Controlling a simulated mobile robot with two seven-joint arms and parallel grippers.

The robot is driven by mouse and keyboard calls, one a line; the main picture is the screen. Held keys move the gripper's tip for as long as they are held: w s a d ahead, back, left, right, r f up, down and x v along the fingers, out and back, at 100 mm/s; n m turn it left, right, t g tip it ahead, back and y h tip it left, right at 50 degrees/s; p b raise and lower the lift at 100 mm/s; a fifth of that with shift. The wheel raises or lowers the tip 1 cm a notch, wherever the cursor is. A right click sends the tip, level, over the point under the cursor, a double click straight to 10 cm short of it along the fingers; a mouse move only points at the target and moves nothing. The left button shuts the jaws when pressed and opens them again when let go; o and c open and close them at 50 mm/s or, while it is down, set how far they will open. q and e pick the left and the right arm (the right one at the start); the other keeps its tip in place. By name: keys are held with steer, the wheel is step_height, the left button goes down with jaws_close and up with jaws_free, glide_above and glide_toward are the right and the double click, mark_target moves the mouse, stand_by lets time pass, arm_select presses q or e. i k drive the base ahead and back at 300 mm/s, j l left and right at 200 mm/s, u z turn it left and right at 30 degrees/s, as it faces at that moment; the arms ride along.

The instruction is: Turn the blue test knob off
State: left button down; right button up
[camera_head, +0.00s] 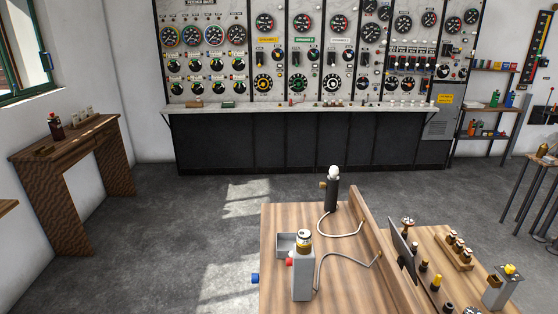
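A small blue knob (255,278) sticks out at the left edge of the wooden bench (345,290) in the lower middle of the head view. It is small, and I cannot tell which way it is turned. A red knob (289,261) is just above and to its right, beside an upright grey box (302,280) with a round piece on top. A black post with a pale bulb (332,190) stands at the bench's far end, and the bulb does not clearly look lit or unlit. Neither of my grippers is in view.
A raised wooden divider (385,250) runs along the bench, with a dark panel and several small parts on its right. Pale cables lie on the bench. A switchboard (300,60) lines the back wall. The floor left of the bench is clear.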

mark_target(255, 277)
steer(key=i+j+z, duration=0.25)
steer(key=j, duration=0.5)
steer(key=j+z, duration=0.25)
steer(key=j, duration=0.45)
steer(key=i+j+z, duration=0.1)
steer(key=j, duration=0.3)
steer(key=i+j+z, duration=0.1)
steer(key=j, duration=0.25)
steer(key=i+j+z, duration=0.1)
steer(key=i+j, duration=0.15)
steer(key=j, duration=0.15)
steer(key=i+j+z, duration=0.2)
steer(key=j, duration=0.2)
steer(key=i+j+z, duration=0.2)
steer(key=j, duration=0.15)
steer(key=j+z, duration=0.15)
steer(key=j, duration=0.3)
steer(key=i+j+z, duration=0.2)
steer(key=j, duration=0.25)
steer(key=j+z, duration=0.2)
steer(key=j, duration=0.2)
steer(key=j+z, duration=0.45)
steer(key=j, duration=0.65)
steer(key=k+l, duration=0.05)
